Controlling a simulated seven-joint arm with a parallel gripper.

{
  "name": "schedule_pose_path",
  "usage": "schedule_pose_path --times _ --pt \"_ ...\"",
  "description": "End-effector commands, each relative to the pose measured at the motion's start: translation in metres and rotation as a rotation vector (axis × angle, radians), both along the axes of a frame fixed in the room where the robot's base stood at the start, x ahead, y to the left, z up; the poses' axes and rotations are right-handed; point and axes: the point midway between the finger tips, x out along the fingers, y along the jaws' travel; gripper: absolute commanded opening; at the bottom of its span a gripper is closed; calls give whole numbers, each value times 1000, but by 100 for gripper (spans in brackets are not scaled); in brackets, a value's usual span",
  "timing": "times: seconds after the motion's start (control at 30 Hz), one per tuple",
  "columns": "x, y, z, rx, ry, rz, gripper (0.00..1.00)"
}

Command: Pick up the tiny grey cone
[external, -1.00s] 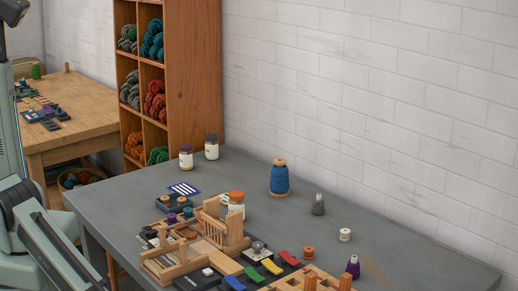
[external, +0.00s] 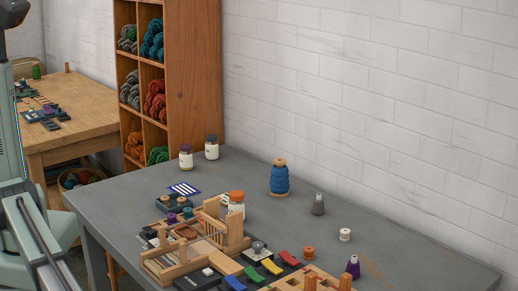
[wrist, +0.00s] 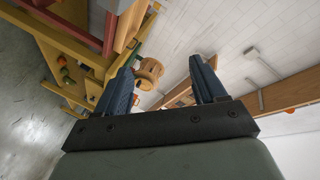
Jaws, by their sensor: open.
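The small grey cone (external: 318,204) stands upright on the grey table, right of the blue thread spool (external: 280,178) and left of a small white spool (external: 345,235). Nothing touches it. In the wrist view my gripper (wrist: 168,80) is open, with its two dark fingers wide apart and nothing between them. The cone does not show in the wrist view. In the external view only parts of my arm show at the left edge, away from the cone; my gripper is out of that picture.
A wooden loom (external: 195,253) and coloured blocks (external: 262,262) crowd the table's front. A purple cone (external: 353,266) and an orange spool (external: 309,253) stand near the grey cone. Jars (external: 211,147) stand at the back left. The table (external: 400,250) is bare around the grey cone.

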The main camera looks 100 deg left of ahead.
Motion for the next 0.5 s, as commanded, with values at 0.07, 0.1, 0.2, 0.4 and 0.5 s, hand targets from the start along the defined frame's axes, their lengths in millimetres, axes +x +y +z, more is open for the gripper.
schedule_pose_path --times 0.07,0.1,0.2,0.4,0.5 --pt "-12 -10 43 -36 -86 12 70" --pt "-17 -13 60 -53 -123 19 70" --pt "-26 -17 96 -90 -203 36 70" --pt "-38 -13 153 -157 -321 74 70" --pt "-38 -3 175 -189 -366 104 70"
